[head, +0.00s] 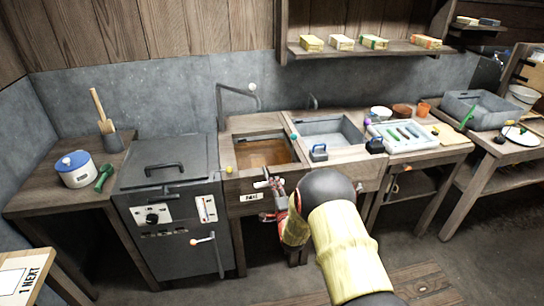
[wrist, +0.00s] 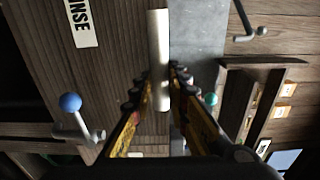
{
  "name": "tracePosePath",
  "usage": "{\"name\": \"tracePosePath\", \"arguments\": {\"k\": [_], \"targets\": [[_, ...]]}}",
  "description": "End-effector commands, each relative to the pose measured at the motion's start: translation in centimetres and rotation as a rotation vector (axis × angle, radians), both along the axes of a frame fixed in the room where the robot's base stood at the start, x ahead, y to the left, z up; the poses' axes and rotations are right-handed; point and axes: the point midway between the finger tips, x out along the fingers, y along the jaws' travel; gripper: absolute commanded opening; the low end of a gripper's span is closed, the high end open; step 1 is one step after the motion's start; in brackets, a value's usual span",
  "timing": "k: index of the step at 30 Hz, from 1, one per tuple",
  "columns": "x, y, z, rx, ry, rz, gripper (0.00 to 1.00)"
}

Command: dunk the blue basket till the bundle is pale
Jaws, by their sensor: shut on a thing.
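My gripper (head: 272,196) is at the front of the wooden sink unit, below the left basin. In the wrist view its fingers (wrist: 168,90) are shut on a pale round bar (wrist: 158,45). What the bar belongs to is not clear. The left basin (head: 265,152) holds brownish liquid. The right basin (head: 345,125) is grey. Two small dark-blue items, one at the right basin's front edge (head: 318,153) and one by its right corner (head: 376,146), have handles; I cannot tell whether either is the blue basket. I cannot make out a bundle.
A grey lidded machine (head: 170,180) stands left of the basins. A white tray (head: 404,135) lies to the right. A blue-knobbed lever (wrist: 70,103) and a rinse label (wrist: 81,22) show in the wrist view. A shelf (head: 360,50) hangs above.

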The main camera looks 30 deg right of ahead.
Motion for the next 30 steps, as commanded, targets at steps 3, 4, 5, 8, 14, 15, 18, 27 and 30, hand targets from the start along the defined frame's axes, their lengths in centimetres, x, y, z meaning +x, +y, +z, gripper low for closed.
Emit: {"name": "tracePosePath", "arguments": {"k": [3, 4, 5, 8, 14, 15, 18, 27, 30], "targets": [[-0.2, 0.1, 1.3, 0.002, 0.009, 0.000, 0.06], [-0.2, 0.1, 1.7, 0.002, 0.007, 0.000, 0.06], [-0.2, 0.1, 2.2, 0.001, 0.005, 0.000, 0.06], [-0.1, 0.0, 3.7, 0.000, 0.000, 0.000, 0.06], [0.1, 0.0, 6.4, -0.002, -0.007, 0.000, 0.06], [0.1, 0.0, 7.0, -0.002, -0.008, 0.000, 0.06], [0.2, -0.1, 8.2, -0.003, -0.010, 0.000, 0.06], [0.2, -0.1, 11.9, -0.004, -0.013, 0.000, 0.06], [0.3, -0.1, 13.2, -0.004, -0.014, 0.000, 0.06]]}}
